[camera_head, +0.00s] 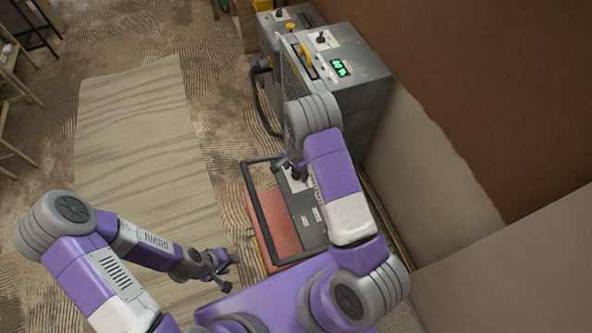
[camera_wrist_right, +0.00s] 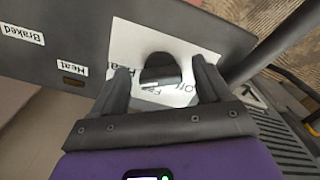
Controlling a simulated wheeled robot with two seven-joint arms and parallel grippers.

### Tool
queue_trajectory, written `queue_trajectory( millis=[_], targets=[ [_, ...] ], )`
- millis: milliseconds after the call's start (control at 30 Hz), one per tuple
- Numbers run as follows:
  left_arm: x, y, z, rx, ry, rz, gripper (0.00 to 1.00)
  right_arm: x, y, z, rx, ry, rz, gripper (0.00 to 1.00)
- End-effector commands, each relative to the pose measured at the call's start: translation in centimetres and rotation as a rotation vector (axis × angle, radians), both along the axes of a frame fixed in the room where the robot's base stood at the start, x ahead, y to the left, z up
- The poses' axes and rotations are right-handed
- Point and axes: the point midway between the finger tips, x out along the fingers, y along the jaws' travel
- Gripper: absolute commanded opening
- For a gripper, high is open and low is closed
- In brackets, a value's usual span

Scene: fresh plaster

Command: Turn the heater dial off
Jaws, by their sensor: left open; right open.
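A dark dial (camera_wrist_right: 160,70) sits on a white label plate (camera_wrist_right: 140,50) with printing that includes "Heat", partly covered, in the right wrist view. The plate is on a dark panel (camera_wrist_right: 105,25) that also bears "Heat" and "Braked" tags. My right gripper (camera_wrist_right: 160,82) is open, its two fingers on either side of the dial; contact cannot be told. In the head view the right gripper (camera_head: 290,170) is over the dark panel (camera_head: 308,208) and the arm hides part of it. My left gripper (camera_head: 229,273) is open and empty, low and left of the panel.
A grey machine (camera_head: 370,85) with a green display, a knob and a yellow lever stands behind, another beyond it. A black bar frame (camera_head: 254,205) and red box (camera_head: 280,222) are beside the panel.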

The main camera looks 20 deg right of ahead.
Motion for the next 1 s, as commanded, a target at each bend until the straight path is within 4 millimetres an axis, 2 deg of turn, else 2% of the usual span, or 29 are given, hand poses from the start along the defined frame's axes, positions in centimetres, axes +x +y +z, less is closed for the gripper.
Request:
queue_trajectory(
  millis=[67, 400, 433, 767, 1000],
  targets=[
    [0.0, 0.0, 0.0, 0.000, 0.000, 0.000, 0.43, 0.0, 0.0, 0.0, 0.000, 0.000, 0.000, 0.75],
    [0.0, 0.0, 0.0, 0.000, 0.000, 0.000, 0.43, 0.0, 0.0, 0.0, 0.000, 0.000, 0.000, 0.23],
    [0.0, 0.0, 0.0, 0.000, 0.000, 0.000, 0.43, 0.0, 0.0, 0.0, 0.000, 0.000, 0.000, 0.21],
    [0.0, 0.0, -0.4, 0.000, 0.000, 0.000, 0.43, 0.0, 0.0, 0.0, 0.000, 0.001, 0.054, 0.21],
    [0.0, 0.0, -1.2, 0.000, 0.000, 0.000, 0.43, -0.1, -0.1, -0.1, 0.001, 0.000, 0.209, 0.21]
  ],
)
